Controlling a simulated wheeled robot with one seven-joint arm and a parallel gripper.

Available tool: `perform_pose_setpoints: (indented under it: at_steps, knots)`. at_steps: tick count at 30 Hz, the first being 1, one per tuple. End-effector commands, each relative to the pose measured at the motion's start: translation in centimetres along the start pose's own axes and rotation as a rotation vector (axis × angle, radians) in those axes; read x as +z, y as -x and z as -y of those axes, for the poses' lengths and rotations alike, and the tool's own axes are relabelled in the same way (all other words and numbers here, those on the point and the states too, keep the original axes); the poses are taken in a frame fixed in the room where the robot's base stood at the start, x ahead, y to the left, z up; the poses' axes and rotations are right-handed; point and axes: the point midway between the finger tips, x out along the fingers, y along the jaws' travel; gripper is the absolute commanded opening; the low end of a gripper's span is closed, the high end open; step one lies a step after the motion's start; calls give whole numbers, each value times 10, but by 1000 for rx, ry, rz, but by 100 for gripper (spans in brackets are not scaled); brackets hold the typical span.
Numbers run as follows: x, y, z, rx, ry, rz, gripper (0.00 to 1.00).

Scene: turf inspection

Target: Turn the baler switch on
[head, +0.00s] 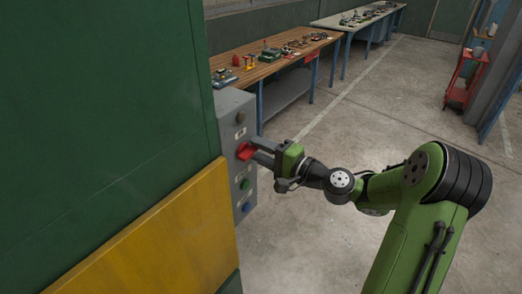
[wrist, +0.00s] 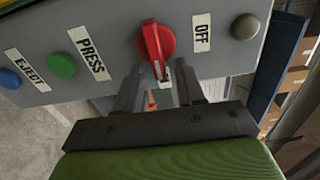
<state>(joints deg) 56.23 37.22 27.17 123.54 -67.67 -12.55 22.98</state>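The baler switch is a red rotary knob (wrist: 155,43) on a grey control box (head: 233,104); it also shows in the head view (head: 244,152). In the wrist view its handle points down the picture toward my gripper, with a pale mark along it. An OFF label (wrist: 201,33) is right of the knob. A small white label below it is partly hidden, its text unreadable.
A green button (wrist: 62,65) labelled PRESS, a blue button (wrist: 9,78) labelled EJECT and a grey button (wrist: 245,27) share the panel. The green and yellow baler body (head: 160,235) is at left. A wooden workbench (head: 275,62) stands behind.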

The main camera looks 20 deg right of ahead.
Motion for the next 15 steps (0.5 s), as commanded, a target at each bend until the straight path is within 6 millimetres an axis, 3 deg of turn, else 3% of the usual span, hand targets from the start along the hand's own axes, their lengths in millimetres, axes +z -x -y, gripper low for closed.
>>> perform_pose_setpoints:
  at_steps: [5, 15]
  knots:
    - [-1, 13, -1, 0, 1, -4, 38]
    - [-2, 106, -2, 0, 1, -9, 38]
